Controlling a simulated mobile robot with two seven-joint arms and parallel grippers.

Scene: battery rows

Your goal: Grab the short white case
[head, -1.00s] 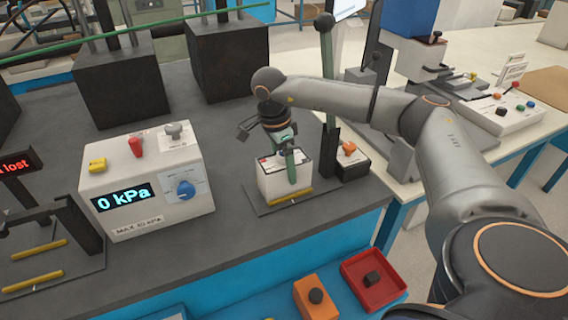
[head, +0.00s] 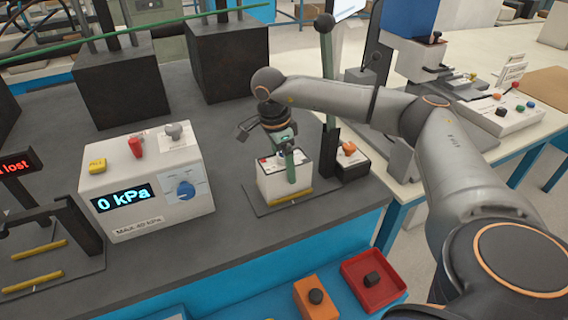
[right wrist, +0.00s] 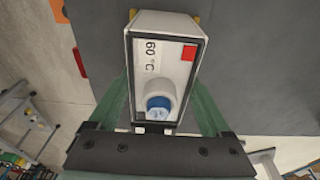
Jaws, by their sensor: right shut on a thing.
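The short white case (head: 284,184) stands upright on a dark plate (head: 262,208) near the front edge of the grey bench. It also shows in the right wrist view (right wrist: 145,22), with a "60 °C" label, a red square and a blue and white round part inside its dark-edged top. My right gripper (head: 287,168) reaches down onto the case from above. Its green fingers lie along two opposite sides of the case and are shut on it. I cannot see any gap under the case. My left gripper is not in view.
A white gauge box (head: 145,190) reading "0 kPa" stands to the left. A black block with an orange knob (head: 348,149) and a green lever post (head: 327,75) stand close right of the case. An orange block (head: 314,297) and a red tray (head: 352,270) lie below the front edge.

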